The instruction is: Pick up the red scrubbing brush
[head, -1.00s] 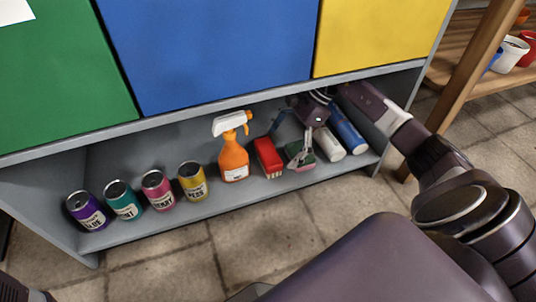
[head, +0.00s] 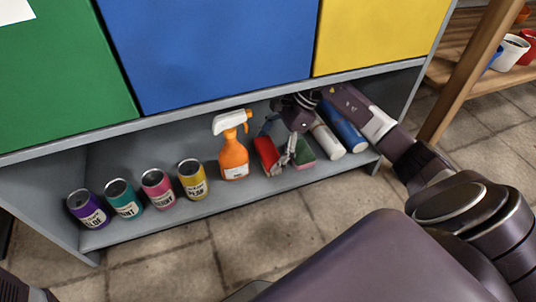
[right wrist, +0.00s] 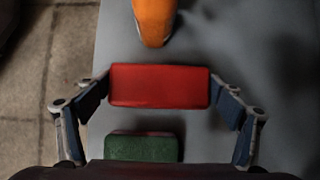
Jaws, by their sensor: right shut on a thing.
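The red scrubbing brush (head: 266,153) is on the grey lower shelf (head: 235,196), just right of the orange spray bottle (head: 234,158). My right gripper (head: 279,153) reaches in from the right and partly covers the brush. In the right wrist view, the red brush (right wrist: 160,86) lies between the two fingers of my right gripper (right wrist: 159,88). The fingers touch its two short ends, so the gripper is shut on it. The brush appears to still rest on the shelf. My left gripper is not clearly in view.
A green-topped sponge (head: 304,153) lies right beside the brush; it also shows in the right wrist view (right wrist: 142,148). Several cans (head: 193,180) stand left. The cabinet (head: 215,50) overhangs the shelf.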

